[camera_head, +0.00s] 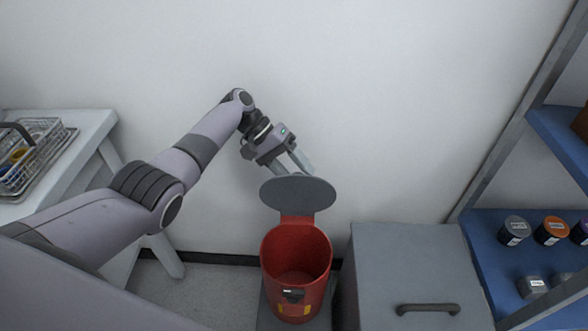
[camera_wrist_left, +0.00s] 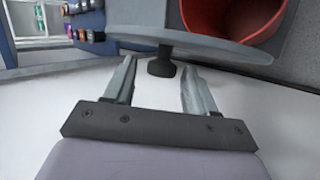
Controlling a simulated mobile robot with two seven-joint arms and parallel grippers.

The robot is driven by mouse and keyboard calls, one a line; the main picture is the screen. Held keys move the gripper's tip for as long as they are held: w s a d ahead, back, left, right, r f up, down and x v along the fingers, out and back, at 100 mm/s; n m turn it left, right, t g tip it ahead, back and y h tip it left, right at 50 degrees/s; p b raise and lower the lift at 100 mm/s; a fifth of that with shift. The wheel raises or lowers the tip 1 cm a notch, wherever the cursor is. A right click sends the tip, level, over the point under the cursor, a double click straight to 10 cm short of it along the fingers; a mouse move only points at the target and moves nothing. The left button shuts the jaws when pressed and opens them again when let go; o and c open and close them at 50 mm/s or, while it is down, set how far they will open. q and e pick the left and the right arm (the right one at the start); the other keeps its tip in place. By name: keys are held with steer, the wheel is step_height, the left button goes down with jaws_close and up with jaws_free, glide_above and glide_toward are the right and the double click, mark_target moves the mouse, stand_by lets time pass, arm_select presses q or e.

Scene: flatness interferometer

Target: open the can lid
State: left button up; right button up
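A red can (camera_head: 296,262) stands on the floor near the wall, and its inside shows empty. Its grey round lid (camera_head: 298,193) is raised at the back of the can, tilted up on the hinge side. My left gripper (camera_head: 303,168) is behind and above the lid, its fingers apart. In the left wrist view the open fingers of the left gripper (camera_wrist_left: 160,85) point at the lid (camera_wrist_left: 190,45), with a dark knob (camera_wrist_left: 161,65) on the lid between them. The red can (camera_wrist_left: 232,18) shows beyond the lid. My right gripper is not in view.
A grey cabinet (camera_head: 415,275) with a dark handle stands right of the can. A blue shelf (camera_head: 490,225) with several small jars is farther right. A white table (camera_head: 85,128) with a wire basket (camera_head: 40,150) stands at left. The wall is close behind the lid.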

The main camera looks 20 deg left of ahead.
arm_select(q)
steer(key=v, duration=0.7)
stand_by(0.6)
